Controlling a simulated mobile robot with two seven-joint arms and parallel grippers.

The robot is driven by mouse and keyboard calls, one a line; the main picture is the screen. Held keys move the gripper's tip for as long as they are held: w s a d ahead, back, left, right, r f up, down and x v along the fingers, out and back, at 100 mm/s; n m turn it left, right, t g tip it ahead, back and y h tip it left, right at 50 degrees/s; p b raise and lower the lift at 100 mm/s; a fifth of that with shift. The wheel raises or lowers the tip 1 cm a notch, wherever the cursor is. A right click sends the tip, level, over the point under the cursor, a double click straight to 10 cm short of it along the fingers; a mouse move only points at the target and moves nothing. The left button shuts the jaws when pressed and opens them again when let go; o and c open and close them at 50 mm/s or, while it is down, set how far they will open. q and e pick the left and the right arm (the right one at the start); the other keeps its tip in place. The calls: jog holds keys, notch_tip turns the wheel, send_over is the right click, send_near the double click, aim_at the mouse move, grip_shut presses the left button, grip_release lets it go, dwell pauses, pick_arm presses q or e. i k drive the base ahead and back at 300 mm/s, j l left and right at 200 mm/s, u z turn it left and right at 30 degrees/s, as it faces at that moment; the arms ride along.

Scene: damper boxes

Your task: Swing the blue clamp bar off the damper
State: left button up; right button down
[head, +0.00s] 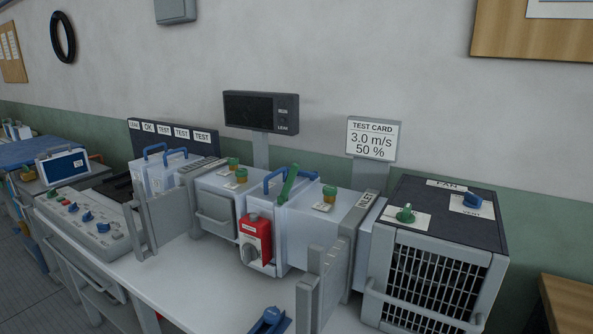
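A row of pale damper boxes (310,233) stands on the white bench. Blue bar-like parts (274,180) show on top of the middle box, beside a raised green lever (289,183); I cannot tell whether they are the clamp bar or a carrying handle. A separate blue piece with a dark arm (269,321) shows at the bottom edge, partly cut off, in front of the boxes. A red block with a grey knob (256,241) is on the front of the row. Neither of my grippers can be made out in the head view.
Upright grey plates (165,218) and (322,285) stand before the row. A fan box with a grille (440,260) stands at right. A control panel (85,217) lies at left. A test card (372,139) and dark display (261,112) rise behind. Bare bench shows in front.

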aim_at(306, 173)
jog(key=j+z, duration=0.1)
jog(key=z, duration=0.3)
jog(key=j+z, duration=0.15)
jog(key=z, duration=0.25)
jog(key=i+j+z, duration=0.1)
jog(key=z, duration=0.3)
jog(key=j+z, duration=0.15)
jog(key=z, duration=0.25)
jog(key=j+z, duration=0.1)
jog(key=z, duration=0.3)
jog(key=k+j+z, duration=0.35)
jog(key=j, duration=0.25)
jog(key=k+j+z, duration=0.35)
jog(key=j, duration=0.15)
jog(key=k+j+z, duration=0.35)
jog(key=i+j, duration=0.05)
jog(key=j, duration=0.05)
